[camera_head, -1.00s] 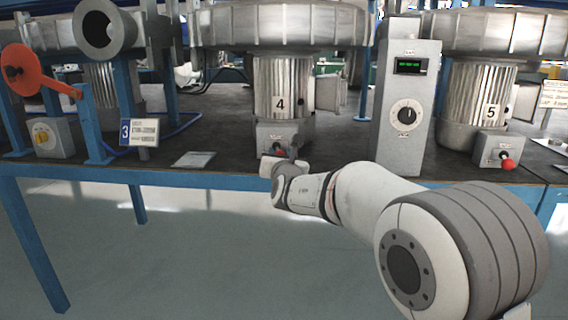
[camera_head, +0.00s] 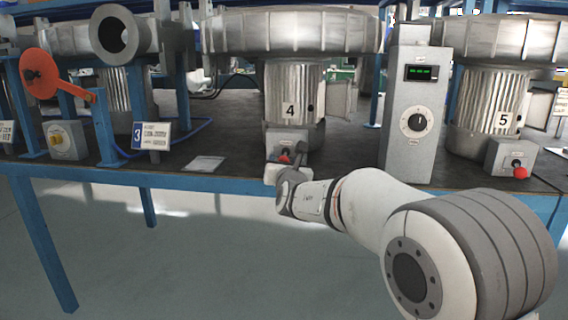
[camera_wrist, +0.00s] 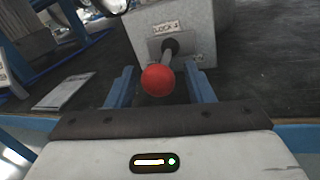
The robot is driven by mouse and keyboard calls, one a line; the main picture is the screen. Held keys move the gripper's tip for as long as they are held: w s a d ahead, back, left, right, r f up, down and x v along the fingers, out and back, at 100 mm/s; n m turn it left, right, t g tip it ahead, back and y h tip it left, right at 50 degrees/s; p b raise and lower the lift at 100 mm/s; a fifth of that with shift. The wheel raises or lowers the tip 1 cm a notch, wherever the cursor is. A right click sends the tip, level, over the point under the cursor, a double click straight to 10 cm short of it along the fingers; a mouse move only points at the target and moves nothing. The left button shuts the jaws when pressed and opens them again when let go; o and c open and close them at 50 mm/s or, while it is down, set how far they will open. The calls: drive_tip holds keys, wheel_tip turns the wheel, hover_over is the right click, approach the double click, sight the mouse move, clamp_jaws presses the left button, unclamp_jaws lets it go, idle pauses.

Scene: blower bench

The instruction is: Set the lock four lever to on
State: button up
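The lock four lever is a grey rod with a red ball (camera_wrist: 158,80) on a small grey box (camera_wrist: 205,28) labelled as lock 4. In the wrist view the rod points out towards me, with the ball low and slightly left of its pivot. In the head view the box (camera_head: 280,137) sits below motor 4, and the red ball (camera_head: 284,155) is partly hidden by my gripper. My gripper (camera_wrist: 161,80) is open, its two blue fingers either side of the lever with gaps showing. I see no contact.
A grey control post (camera_head: 398,145) with a dial and green display stands right of motor 4 (camera_head: 291,92). Another red-knobbed box (camera_head: 507,155) is by motor 5. A flat plate (camera_head: 205,163) lies to the left. The blue bench edge (camera_head: 110,177) runs along the front.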

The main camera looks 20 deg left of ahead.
drive_tip(key=shift+r, duration=0.1)
drive_tip(key=shift+s+d, duration=0.1)
drive_tip(key=shift+s, duration=0.2)
drive_tip(key=p+v, duration=0.2)
drive_tip(key=v, duration=0.5)
